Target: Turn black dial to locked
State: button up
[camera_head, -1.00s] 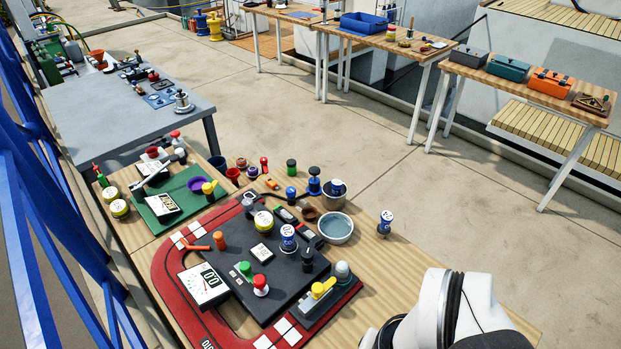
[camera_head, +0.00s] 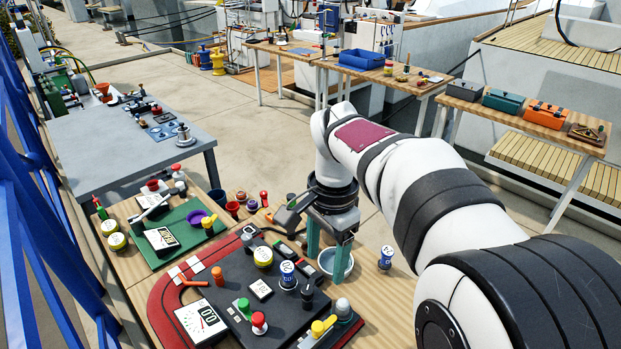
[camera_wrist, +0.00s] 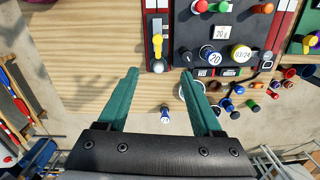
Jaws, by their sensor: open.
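The black dial (camera_head: 307,293) is a small upright knob on the right part of the dark panel (camera_head: 235,270), next to a blue-and-white cylinder. In the wrist view the black dial (camera_wrist: 186,56) shows just beyond and right of the fingertips. My gripper (camera_head: 328,255) points down with teal fingers over the metal bowl, behind and to the right of the dial. In the wrist view my gripper (camera_wrist: 160,74) has its fingers apart with nothing between them. The dial's markings and pointer are too small to read.
The yellow-handled lever (camera_head: 319,328) stands on the panel's right side, near a grey dome (camera_head: 342,307). A blue-and-white cylinder (camera_head: 288,275) stands close left of the dial. A metal bowl (camera_head: 345,268) is partly hidden by my fingers. Bare wood (camera_head: 385,290) lies to the right.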

jog(key=m, duration=0.2)
send_over(307, 290)
notch_tip(307, 290, down, 3)
notch_tip(307, 290, down, 15)
jog(key=shift+f, duration=0.15)
grip_shut()
